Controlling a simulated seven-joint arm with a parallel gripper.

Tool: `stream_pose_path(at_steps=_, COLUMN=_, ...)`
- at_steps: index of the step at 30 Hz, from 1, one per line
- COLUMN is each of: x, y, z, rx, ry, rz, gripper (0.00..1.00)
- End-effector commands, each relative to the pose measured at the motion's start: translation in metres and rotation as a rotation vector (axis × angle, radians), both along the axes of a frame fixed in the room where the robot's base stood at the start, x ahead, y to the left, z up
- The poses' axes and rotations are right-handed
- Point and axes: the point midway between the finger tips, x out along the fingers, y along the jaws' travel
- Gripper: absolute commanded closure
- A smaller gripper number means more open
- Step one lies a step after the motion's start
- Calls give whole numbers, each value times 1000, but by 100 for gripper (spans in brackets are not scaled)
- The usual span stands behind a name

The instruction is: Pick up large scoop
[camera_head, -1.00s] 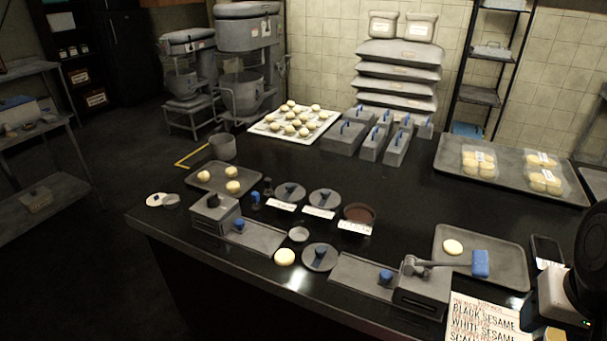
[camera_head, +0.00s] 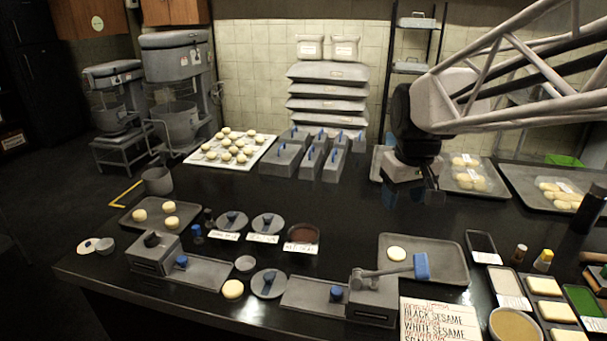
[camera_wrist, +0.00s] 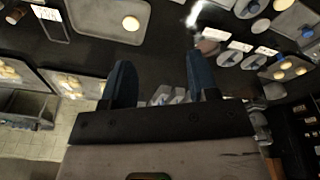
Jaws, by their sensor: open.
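What looks like the large scoop, a grey tool with a blue end block (camera_head: 421,266), rests on a grey box (camera_head: 372,298) at the front right. Its grey shaft runs right from the box, and the blue end is over the edge of a grey tray (camera_head: 455,262). My gripper (camera_head: 432,196) is open and empty above the back right of the counter, behind and above that tray and well apart from the scoop. Its two dark fingers (camera_wrist: 161,78) are spread in the wrist view. I cannot make out the scoop in the wrist view.
A paper sign (camera_head: 438,320) lies in front of the tray. A black device (camera_head: 482,246), small bottles and a bowl (camera_head: 516,325) crowd the right. A brown dish (camera_head: 303,234) and round lids are left of the tray. The counter's middle is clear.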

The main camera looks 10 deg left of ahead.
Motion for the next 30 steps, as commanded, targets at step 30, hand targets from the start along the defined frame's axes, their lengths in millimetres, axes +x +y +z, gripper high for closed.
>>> stream_pose_path(at_steps=30, x=176, y=241, z=-52, rx=-54, ry=61, rz=499, gripper=46)
